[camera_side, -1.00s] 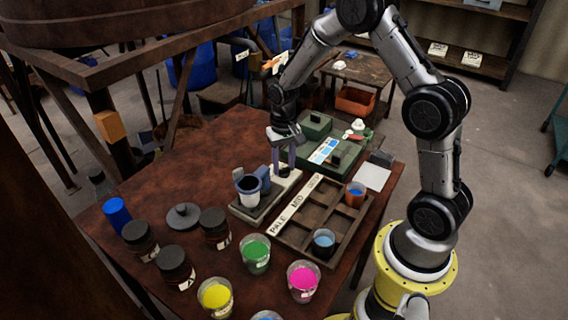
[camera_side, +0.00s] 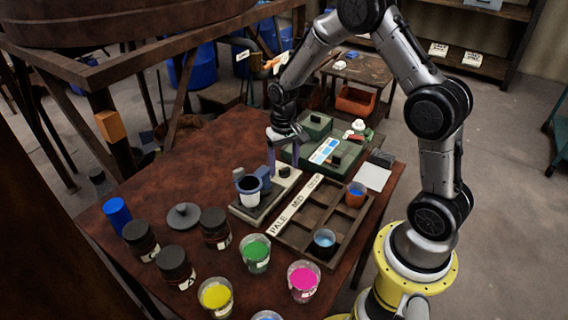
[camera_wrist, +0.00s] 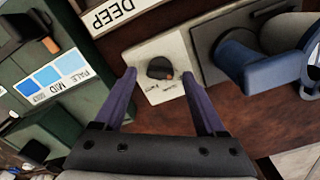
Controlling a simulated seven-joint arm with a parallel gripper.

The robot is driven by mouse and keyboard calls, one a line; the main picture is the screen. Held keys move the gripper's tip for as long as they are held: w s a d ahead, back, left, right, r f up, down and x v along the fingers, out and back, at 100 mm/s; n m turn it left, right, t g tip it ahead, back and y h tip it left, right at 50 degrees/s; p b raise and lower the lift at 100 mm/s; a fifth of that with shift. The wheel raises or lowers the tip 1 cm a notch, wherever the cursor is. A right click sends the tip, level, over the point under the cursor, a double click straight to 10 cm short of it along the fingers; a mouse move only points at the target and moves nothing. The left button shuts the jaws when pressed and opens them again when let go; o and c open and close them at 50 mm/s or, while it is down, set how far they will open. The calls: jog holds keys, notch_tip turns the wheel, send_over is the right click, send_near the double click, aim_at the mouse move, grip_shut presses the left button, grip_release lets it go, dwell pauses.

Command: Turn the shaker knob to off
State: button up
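The shaker's pale control panel (camera_wrist: 160,47) carries a small black knob (camera_wrist: 159,68) with an orange mark at its lower right in the wrist view. The knob also shows in the side view (camera_side: 284,172). My gripper (camera_wrist: 160,72) is open, with its two purple fingers on either side of the knob and gaps between them and it. In the side view my gripper (camera_side: 284,164) points down over the panel. A cup (camera_side: 249,187) stands in the blue holder (camera_side: 264,176) on the shaker's plate. The panel's small lettering is unreadable.
A wooden compartment tray (camera_side: 314,207) labelled PALE, MID and DEEP lies beside the shaker. A green case (camera_side: 297,152) with a blue shade card stands behind. Dark jars (camera_side: 174,263) and cups of green (camera_side: 256,252), yellow and pink paint stand in front.

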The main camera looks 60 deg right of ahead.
notch_tip(320, 180, up, 14)
dwell(0.7)
jog(key=shift+f, duration=0.1)
notch_tip(320, 180, up, 8)
jog(key=n+t, duration=0.1)
jog(key=t, duration=0.1)
send_over(283, 168)
jog(key=s+a, duration=0.3)
jog(key=s+a+r+n+t, duration=0.1)
jog(key=s+a+r+t, duration=0.15)
jog(key=s+r, duration=0.2)
jog(key=s+a+f+n, duration=0.1)
jog(key=s+f+n, duration=0.1)
jog(key=s, duration=0.5)
jog(key=s+a+f+n+t, duration=0.1)
jog(key=s+a, duration=0.1)
jog(key=s, duration=0.6)
jog(key=shift+s+a+f+n, duration=0.2)
jog(key=shift+a+f+n, duration=0.1)
jog(key=shift+f+n, duration=0.1)
